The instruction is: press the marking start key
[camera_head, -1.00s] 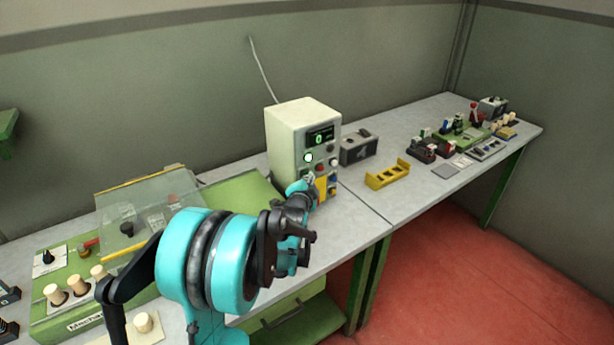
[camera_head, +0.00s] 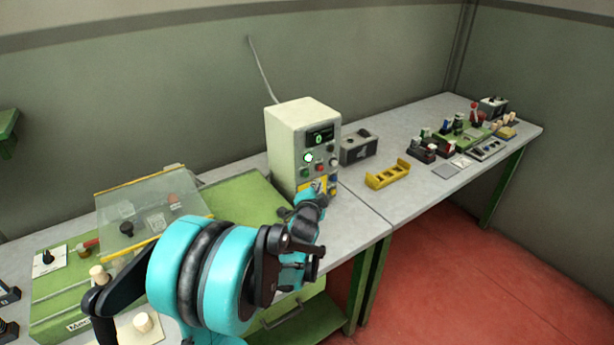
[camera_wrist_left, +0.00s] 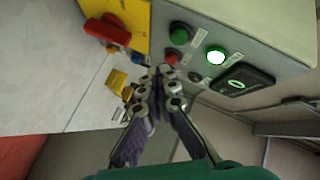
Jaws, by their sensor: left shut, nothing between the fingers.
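The cream control box (camera_head: 290,145) stands on the bench, with a dark display (camera_head: 320,137) showing a green digit. Below the display is a lit whitish-green key (camera_head: 308,158); it also shows in the left wrist view (camera_wrist_left: 216,55). A green button (camera_wrist_left: 180,29) and a red button (camera_wrist_left: 178,61) sit near it. Their labels are too small to read, so I cannot tell which is the marking start key. My left gripper (camera_head: 318,187) is shut and empty in front of the box's lower face. In the left wrist view its fingertips (camera_wrist_left: 156,74) appear just below the red button; contact cannot be told.
A red switch handle on a yellow plate (camera_wrist_left: 138,14) is on the box. A yellow holder (camera_head: 388,174) and a dark grey box (camera_head: 358,147) stand to the right. A green machine with a clear cover (camera_head: 150,205) is at the left. Bench surface between them is partly clear.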

